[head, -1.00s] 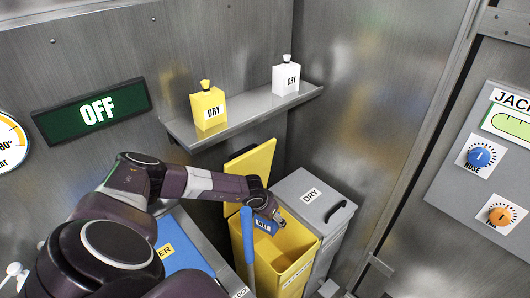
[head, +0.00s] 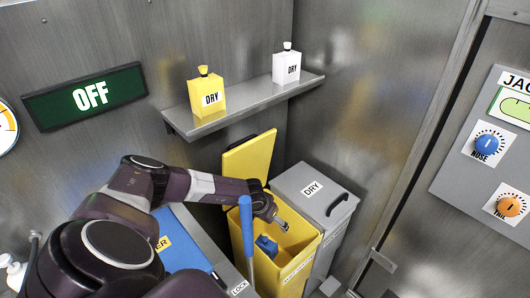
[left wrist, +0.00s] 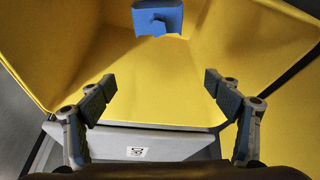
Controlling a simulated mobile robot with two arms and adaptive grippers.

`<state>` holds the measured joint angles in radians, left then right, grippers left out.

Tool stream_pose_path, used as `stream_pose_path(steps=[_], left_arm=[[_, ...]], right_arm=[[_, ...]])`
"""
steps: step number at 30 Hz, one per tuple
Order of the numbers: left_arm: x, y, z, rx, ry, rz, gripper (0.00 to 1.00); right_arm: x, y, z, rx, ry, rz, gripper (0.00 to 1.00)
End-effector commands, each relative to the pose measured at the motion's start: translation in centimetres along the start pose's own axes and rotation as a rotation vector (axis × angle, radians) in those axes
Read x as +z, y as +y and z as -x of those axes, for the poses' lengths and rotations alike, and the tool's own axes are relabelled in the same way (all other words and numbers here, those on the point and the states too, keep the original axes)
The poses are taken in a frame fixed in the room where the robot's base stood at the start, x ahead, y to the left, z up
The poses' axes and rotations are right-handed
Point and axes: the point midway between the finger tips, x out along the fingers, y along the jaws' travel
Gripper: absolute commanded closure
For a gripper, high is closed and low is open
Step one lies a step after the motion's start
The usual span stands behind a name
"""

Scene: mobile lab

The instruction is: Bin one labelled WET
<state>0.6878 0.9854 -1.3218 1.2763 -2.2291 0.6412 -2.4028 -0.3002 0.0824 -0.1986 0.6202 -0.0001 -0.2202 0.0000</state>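A blue bottle-like object (head: 267,246) is inside the open yellow bin (head: 290,256), apart from my gripper. It also shows in the left wrist view (left wrist: 157,18) at the top, against the yellow wall (left wrist: 60,45); no label on it is readable now. My left gripper (head: 284,225) is over the bin's mouth, and its two fingers (left wrist: 163,100) are spread with nothing between them. The yellow lid (head: 252,160) stands raised behind. A yellow bottle (head: 206,94) and a white bottle (head: 287,65), both labelled DRY, stand on the wall shelf. My right gripper is not in view.
A closed grey bin (head: 305,184) labelled DRY stands right of the yellow bin. The metal shelf (head: 235,112) is above them. A blue upright handle (head: 246,235) rises beside the yellow bin. A blue panel (head: 183,245) lies to the left.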

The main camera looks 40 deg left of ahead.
Motion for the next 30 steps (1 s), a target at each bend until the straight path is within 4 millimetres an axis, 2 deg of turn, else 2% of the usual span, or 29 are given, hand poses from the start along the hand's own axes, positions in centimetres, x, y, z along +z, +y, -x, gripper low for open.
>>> stream_pose_path(steps=[9,14,30], left_arm=[[0.0,0.0,0.1,0.000,-0.001,0.000,0.15],[0.0,-0.1,1.3,0.001,0.001,0.000,0.15],[-0.1,0.0,10.5,0.001,0.002,0.000,0.15]], right_arm=[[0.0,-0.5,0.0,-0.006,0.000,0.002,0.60],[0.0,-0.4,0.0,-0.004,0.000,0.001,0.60],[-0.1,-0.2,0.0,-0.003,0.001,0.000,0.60]])
